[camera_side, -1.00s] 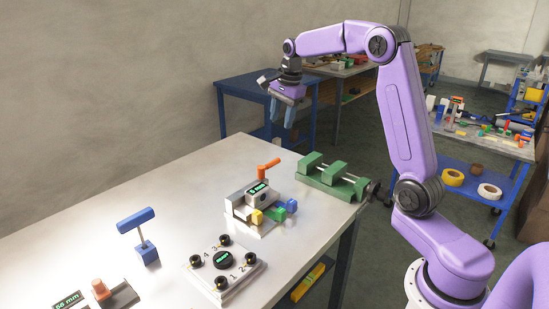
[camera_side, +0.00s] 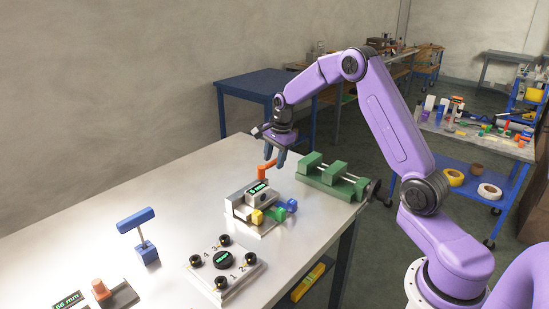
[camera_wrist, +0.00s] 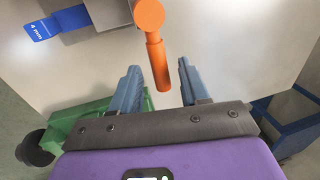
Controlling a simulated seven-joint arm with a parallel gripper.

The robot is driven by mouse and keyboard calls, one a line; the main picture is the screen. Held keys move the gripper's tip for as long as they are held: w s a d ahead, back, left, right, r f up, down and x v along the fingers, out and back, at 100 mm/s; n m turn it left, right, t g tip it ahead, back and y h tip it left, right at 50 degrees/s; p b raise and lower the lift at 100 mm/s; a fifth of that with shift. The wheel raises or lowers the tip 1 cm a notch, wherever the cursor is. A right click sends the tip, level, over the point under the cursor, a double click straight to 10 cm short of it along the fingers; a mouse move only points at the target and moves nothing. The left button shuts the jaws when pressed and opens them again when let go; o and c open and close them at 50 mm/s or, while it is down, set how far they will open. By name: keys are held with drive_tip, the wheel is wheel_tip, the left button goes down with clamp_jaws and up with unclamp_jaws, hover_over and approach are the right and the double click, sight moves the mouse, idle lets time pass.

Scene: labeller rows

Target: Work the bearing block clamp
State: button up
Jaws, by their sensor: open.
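The clamp (camera_side: 240,208) is a grey metal block fixture on the bench, with a dark display (camera_side: 258,188) and yellow, green and blue tabs at its front. Its orange handle (camera_side: 264,171) stands at the back of the fixture. In the wrist view the orange handle (camera_wrist: 156,52) points down the picture, its end reaching the space between the fingers. My gripper (camera_side: 275,158) is open, just above and behind the handle in the side view. In the wrist view the gripper (camera_wrist: 158,68) has one blue finger either side of the handle, with visible gaps. Nothing is held.
A green vise (camera_side: 333,180) stands right of the clamp. A plate with several black knobs (camera_side: 223,262) and a blue T-handled post (camera_side: 147,252) are nearer the front. A blue tag reading 4 mm (camera_wrist: 42,30) shows in the wrist view. The bench's left middle is clear.

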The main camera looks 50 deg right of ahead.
clamp_jaws()
drive_tip(key=shift+w+n, duration=0.15)
drive_tip(key=shift+n, duration=0.15)
drive_tip(key=w+a+n+y, duration=0.1)
drive_tip(key=w+n, duration=0.1)
drive_tip(key=n, duration=0.4)
drive_tip(key=w+a+n+g+y, duration=0.1)
drive_tip(key=w+a+n, duration=0.1)
drive_tip(key=n, duration=0.5)
drive_tip(key=shift+w+a, duration=0.15)
drive_tip(key=shift+w, duration=0.65)
drive_tip(key=shift+a+n, duration=0.1)
drive_tip(key=shift+n, duration=0.2)
